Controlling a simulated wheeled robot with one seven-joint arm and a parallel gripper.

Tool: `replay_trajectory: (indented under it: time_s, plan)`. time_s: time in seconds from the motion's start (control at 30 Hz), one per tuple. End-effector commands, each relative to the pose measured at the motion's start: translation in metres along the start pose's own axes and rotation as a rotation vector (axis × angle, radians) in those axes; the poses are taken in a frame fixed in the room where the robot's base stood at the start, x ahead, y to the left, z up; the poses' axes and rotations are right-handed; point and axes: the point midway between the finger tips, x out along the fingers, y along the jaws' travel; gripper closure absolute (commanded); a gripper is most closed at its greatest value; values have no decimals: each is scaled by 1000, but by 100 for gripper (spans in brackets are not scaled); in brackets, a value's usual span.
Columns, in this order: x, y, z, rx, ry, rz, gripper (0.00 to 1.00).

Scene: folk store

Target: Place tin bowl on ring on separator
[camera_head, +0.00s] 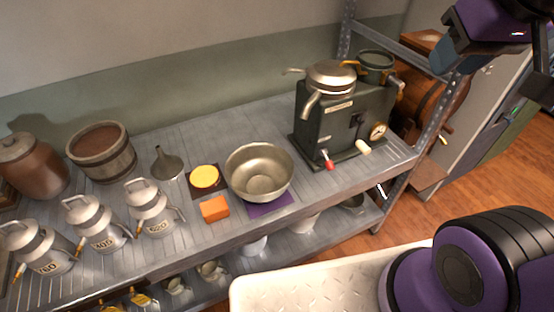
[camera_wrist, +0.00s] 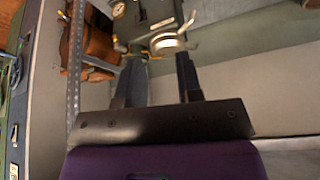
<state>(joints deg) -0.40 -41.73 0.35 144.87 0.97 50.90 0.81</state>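The tin bowl (camera_head: 259,173) is a wide, silvery, empty bowl. It stands upright on a purple mat on the shelf, in the middle of the head view. The dark green separator (camera_head: 322,131) stands to its right, with a silver spouted vessel (camera_head: 331,76) on top. A dark green round part (camera_head: 377,59) rises at its back right; I cannot tell which part is the ring. The separator also shows at the top of the wrist view (camera_wrist: 143,25). My gripper (camera_wrist: 158,64) has its fingers apart with nothing held, at the upper right, away from the bowl.
An orange block (camera_head: 214,209), a yellow disc (camera_head: 205,176) and a funnel (camera_head: 167,164) lie left of the bowl. Several milk cans (camera_head: 152,208) line the shelf's front left. A wooden barrel (camera_head: 429,99) stands behind the metal shelf post. Shelf space behind the bowl is clear.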

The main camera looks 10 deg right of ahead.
Motion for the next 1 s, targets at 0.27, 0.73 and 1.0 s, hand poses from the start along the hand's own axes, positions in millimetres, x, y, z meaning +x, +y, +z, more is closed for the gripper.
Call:
replay_trajectory:
  time_s: [0.27, 0.73, 1.0]
  plan:
    - [54, -25, -42, 66, -63, -60, 67]
    - [175, -74, -87, 235, -172, -126, 67]
    - [255, -101, -89, 347, -237, -129, 67]
